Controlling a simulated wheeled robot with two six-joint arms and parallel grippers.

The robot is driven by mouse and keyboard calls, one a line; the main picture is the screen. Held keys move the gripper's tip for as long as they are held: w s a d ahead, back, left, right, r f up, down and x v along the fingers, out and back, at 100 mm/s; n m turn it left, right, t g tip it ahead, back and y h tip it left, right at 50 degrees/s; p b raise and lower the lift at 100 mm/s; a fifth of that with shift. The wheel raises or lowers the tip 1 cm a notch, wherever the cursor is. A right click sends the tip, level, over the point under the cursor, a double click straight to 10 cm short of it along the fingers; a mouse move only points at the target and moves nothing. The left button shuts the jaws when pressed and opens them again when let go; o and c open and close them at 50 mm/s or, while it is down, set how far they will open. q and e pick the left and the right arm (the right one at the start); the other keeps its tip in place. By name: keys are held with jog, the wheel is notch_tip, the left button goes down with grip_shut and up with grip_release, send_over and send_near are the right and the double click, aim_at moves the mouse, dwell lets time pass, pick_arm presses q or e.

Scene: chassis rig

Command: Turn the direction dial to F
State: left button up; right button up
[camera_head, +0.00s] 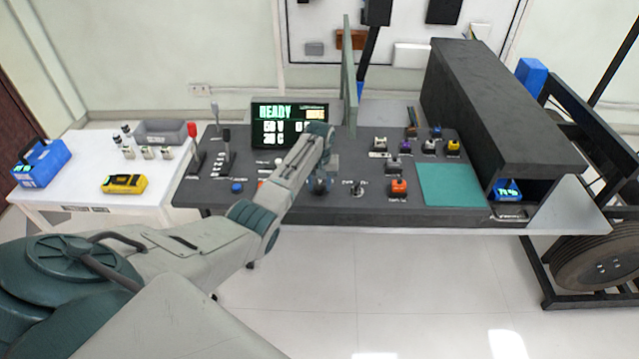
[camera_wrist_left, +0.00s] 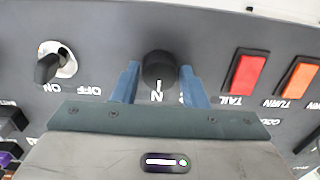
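The direction dial (camera_wrist_left: 158,70) is a round black knob on the dark panel in the left wrist view. An N label shows just below it in that view; other letters around it are hidden by my fingers. My left gripper (camera_wrist_left: 160,82) is open, with one blue finger on each side of the dial. Narrow gaps seem to show between the knob and the fingertips. In the head view my left gripper (camera_head: 319,187) points down at the panel's front, and the dial is hidden there. My right gripper is not in view.
A key switch (camera_wrist_left: 55,65) marked ON and OFF is left of the dial in the wrist view. Red (camera_wrist_left: 245,72) and orange (camera_wrist_left: 298,80) buttons are right of it. A lit READY display (camera_head: 289,124) stands behind my arm, beside an upright green panel (camera_head: 349,80).

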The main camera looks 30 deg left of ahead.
pick_arm(q)
jog(key=c, duration=0.5)
jog(key=shift+m, duration=0.3)
jog(key=m+p, duration=0.1)
jog(key=m, duration=0.1)
jog(key=shift+r+m, duration=0.1)
jog(key=shift+m, duration=0.3)
jog(key=m+p, duration=0.1)
jog(key=m, duration=0.4)
jog(key=shift+p, duration=0.35)
jog(key=shift+w+m, duration=0.1)
jog(key=shift+m, duration=0.2)
jog(key=o, duration=1)
